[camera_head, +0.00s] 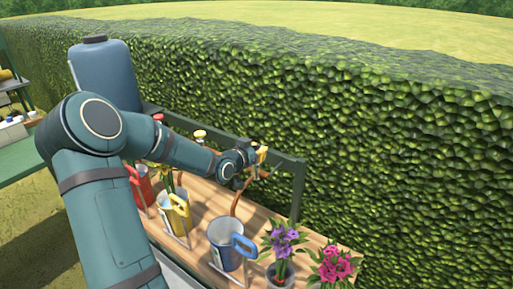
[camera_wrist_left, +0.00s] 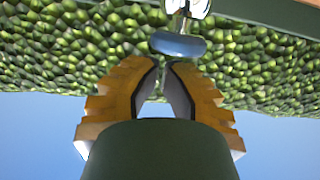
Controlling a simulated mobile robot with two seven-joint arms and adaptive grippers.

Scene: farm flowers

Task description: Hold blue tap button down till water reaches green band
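The blue tap button (camera_wrist_left: 178,45) is a rounded blue cap below a metal tap at the top of the left wrist view. My left gripper's yellow fingertips (camera_wrist_left: 163,63) point at it, just below it in the picture. A narrow gap shows between the fingers, with nothing held. I cannot tell whether they touch the button. In the head view my left gripper (camera_head: 260,158) is at the green rail and I cannot make out the blue button there. A blue-handled can (camera_head: 221,233) stands on the wooden bench below. Its water level and any green band cannot be made out. My right gripper is not in view.
A yellow can (camera_head: 178,210) and a red can (camera_head: 142,186) stand left of the blue-handled one. Red (camera_head: 158,117) and yellow (camera_head: 199,134) tap buttons show along the rail. Purple (camera_head: 283,240) and pink (camera_head: 333,265) flowers stand at right. A hedge (camera_head: 380,140) rises behind.

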